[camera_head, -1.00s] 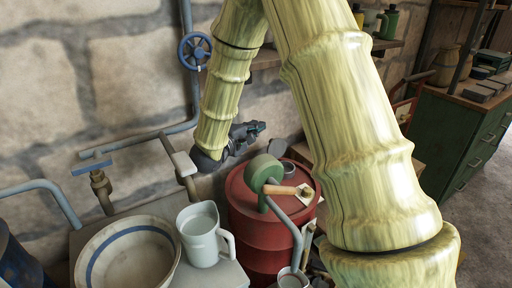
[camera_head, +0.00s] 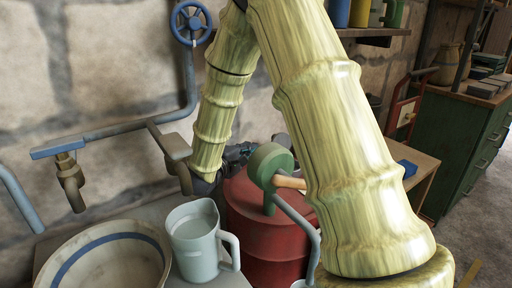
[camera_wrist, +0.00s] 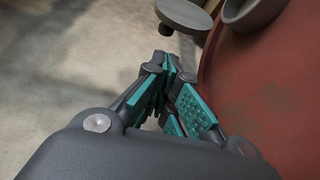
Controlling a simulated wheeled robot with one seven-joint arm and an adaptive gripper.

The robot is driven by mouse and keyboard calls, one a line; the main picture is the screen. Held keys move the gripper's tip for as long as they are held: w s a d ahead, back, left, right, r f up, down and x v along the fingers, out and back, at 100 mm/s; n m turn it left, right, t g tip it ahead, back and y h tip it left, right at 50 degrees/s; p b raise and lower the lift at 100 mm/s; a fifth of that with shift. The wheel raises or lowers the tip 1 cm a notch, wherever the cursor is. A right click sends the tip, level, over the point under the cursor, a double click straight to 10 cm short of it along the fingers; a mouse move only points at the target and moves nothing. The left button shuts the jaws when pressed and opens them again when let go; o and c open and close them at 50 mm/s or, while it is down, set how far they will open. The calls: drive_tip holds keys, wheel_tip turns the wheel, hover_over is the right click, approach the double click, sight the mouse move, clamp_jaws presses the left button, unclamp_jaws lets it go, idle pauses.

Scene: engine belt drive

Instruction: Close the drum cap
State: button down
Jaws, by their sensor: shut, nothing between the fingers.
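The red drum (camera_head: 262,235) stands right of the work surface in the head view, with a green pump (camera_head: 270,165) on top. Its red body also fills the right of the wrist view (camera_wrist: 265,90). The drum cap, a grey disc (camera_wrist: 187,14), shows at the top of the wrist view, open and beside a round grey neck (camera_wrist: 250,10). The pump and my arm hide the cap in the head view. My gripper (camera_head: 243,152) is behind the pump at the drum's far side. In the wrist view my gripper (camera_wrist: 168,68) is shut and empty beside the drum's edge, apart from the cap.
A white jug (camera_head: 197,240) and a basin (camera_head: 110,265) stand left of the drum. Pipes and a tap (camera_head: 70,178) run along the stone wall close to my arm. A green cabinet (camera_head: 455,140) stands at right. Bare floor (camera_wrist: 60,70) shows beside the drum.

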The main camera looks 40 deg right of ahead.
drive_tip(key=b+x, duration=0.1)
drive_tip(key=x, duration=0.7)
drive_tip(key=shift+w+d+b, duration=0.1)
drive_tip(key=shift+d+b, duration=0.15)
drive_tip(key=shift+b, duration=0.05)
drive_tip(key=shift+w+d, duration=0.15)
drive_tip(key=shift+d, duration=0.25)
drive_tip(key=shift+r, duration=0.1)
